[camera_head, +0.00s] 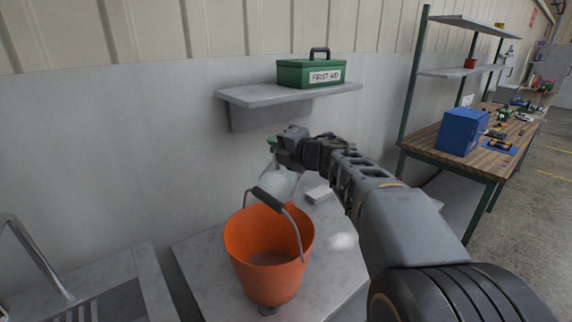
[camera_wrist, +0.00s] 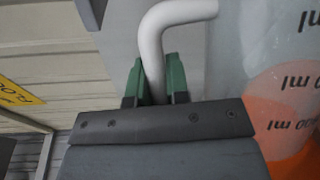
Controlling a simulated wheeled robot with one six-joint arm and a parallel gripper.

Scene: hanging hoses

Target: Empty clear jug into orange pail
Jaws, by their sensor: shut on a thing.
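The orange pail (camera_head: 268,245) stands upright on the pale counter, its grey bail with a black grip raised over its mouth. The clear jug (camera_head: 282,183) is just behind the pail's back rim, partly hidden by the bail and my arm. My gripper (camera_head: 273,144) is above the jug. In the wrist view, my gripper's green fingers (camera_wrist: 156,84) are shut on the jug's white handle (camera_wrist: 151,50). The jug's see-through wall (camera_wrist: 235,60) with ml marks fills the right side, and orange shows through it. I cannot tell the jug's tilt or what it holds.
A grey shelf (camera_head: 290,93) with a green first aid box (camera_head: 311,73) is on the wall above my gripper. A white block (camera_head: 318,194) lies on the counter (camera_head: 335,268) right of the jug. A sink (camera_head: 100,300) is at lower left. A workbench (camera_head: 475,145) stands right.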

